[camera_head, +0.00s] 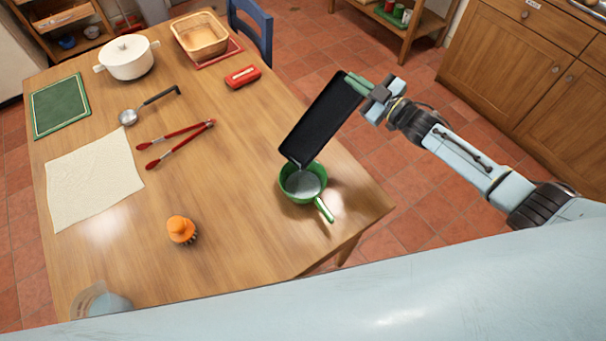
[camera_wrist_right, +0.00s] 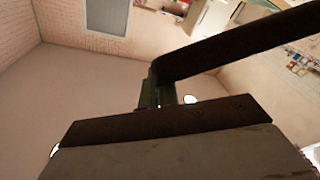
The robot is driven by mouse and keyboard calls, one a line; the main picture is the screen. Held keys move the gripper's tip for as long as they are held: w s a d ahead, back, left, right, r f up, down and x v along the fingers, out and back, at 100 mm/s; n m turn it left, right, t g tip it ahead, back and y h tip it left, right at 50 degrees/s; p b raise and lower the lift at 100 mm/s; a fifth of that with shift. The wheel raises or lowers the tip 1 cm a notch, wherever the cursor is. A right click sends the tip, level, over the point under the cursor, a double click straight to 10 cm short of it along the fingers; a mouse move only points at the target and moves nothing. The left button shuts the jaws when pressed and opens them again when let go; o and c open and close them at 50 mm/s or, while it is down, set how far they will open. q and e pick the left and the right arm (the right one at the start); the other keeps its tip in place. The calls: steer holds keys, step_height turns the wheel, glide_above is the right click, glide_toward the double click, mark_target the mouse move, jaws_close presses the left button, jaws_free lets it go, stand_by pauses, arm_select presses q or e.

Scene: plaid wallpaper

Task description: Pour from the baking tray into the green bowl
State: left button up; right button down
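The black baking tray (camera_head: 321,117) is tilted steeply over the table, its lower end just above the green bowl (camera_head: 290,192). A thin pale stream runs from the tray's low corner, and pale grey contents lie in the bowl. The bowl has a handle pointing toward the front right. My right gripper (camera_head: 358,84) is shut on the tray's upper end. In the right wrist view the dark tray (camera_wrist_right: 235,45) crosses the picture beside the green fingers (camera_wrist_right: 158,90). My left gripper is not in view.
On the wooden table (camera_head: 235,210) are an orange brush (camera_head: 181,229), red tongs (camera_head: 178,144), a ladle (camera_head: 129,117), a white pot (camera_head: 127,57), a basket (camera_head: 201,36), a red object (camera_head: 242,77), a cream cloth (camera_head: 92,182) and a measuring cup (camera_head: 103,302). The table edge lies right of the bowl.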

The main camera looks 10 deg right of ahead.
steer(key=shift+s+a+r+n+p, duration=0.25)
steer(key=shift+s+r+n+p, duration=0.1)
steer(key=shift+s+r, duration=0.15)
steer(key=shift+s+a+r+n+t+y+p, duration=0.25)
steer(key=shift+s+r+n, duration=0.15)
steer(key=shift+s, duration=0.2)
steer(key=shift+s+a+r+n+t+y+p, duration=0.15)
steer(key=shift+s+a+r+n+p, duration=0.1)
steer(key=shift+s+r, duration=0.3)
steer(key=shift+s+a+r+n+y, duration=0.5)
steer(key=shift+s+a+r+n, duration=0.35)
steer(key=shift+s, duration=0.85)
steer(key=w+d+f+m, duration=0.1)
steer(key=w, duration=0.1)
steer(key=w+d+f+m+h+b, duration=0.1)
steer(key=w+f, duration=0.1)
steer(key=w+d+f+m+b, duration=0.1)
steer(key=w, duration=0.1)
steer(key=shift+w+f+h, duration=0.15)
steer(key=shift+f+h, duration=0.1)
steer(key=shift+h, duration=0.05)
steer(key=shift+w+f+m+g, duration=0.1)
steer(key=shift+w+m+g, duration=0.05)
steer(key=shift+m+g, duration=0.15)
